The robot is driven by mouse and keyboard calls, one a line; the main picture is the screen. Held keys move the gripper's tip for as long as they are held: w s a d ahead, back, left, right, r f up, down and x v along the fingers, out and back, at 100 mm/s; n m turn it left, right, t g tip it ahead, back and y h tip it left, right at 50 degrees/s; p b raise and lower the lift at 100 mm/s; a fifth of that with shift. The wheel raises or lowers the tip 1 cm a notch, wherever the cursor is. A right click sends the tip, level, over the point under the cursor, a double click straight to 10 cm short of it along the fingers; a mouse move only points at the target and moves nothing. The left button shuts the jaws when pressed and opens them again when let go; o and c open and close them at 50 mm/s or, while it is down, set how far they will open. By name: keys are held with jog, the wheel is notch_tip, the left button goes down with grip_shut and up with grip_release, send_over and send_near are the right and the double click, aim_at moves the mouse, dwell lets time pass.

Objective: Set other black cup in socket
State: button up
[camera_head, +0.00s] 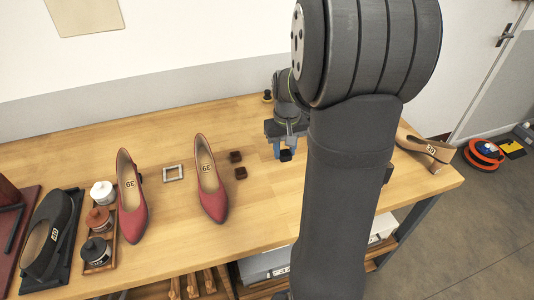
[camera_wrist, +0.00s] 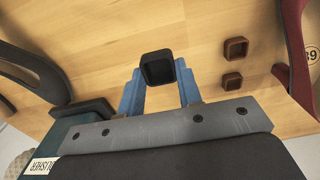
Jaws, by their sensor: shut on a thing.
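My gripper (camera_head: 281,149) has blue fingers and is over the table, right of the middle in the head view. It is shut on a small square black cup (camera_head: 286,156). In the wrist view the black cup (camera_wrist: 158,66) sits between the two fingertips, its dark hollow showing. Two dark brown square cups (camera_head: 236,156) (camera_head: 240,173) stand to the left of the gripper in the head view. They also show right of the fingers in the wrist view (camera_wrist: 235,50) (camera_wrist: 232,81). I cannot tell which thing is the socket.
Two red shoes (camera_head: 131,195) (camera_head: 211,193) stand left of the gripper, with a grey square frame (camera_head: 173,173) between them. A tan shoe (camera_head: 425,150) is at the right end. Small jars (camera_head: 97,251) and a black shoe (camera_head: 48,236) are at far left. My arm hides part of the table.

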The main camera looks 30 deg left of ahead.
jog(key=s+a+r+m, duration=0.1)
jog(key=a, duration=1.2)
jog(key=s+a+r+m, duration=0.1)
jog(key=a+r, duration=0.1)
jog(key=a, duration=1.1)
jog(key=n, duration=0.2)
send_over(173, 174)
notch_tip(173, 174, down, 5)
jog(key=shift+w+a+f, duration=0.1)
jog(key=shift+f, duration=2.65)
jog(key=shift+f, duration=0.4)
jog(key=o, duration=1)
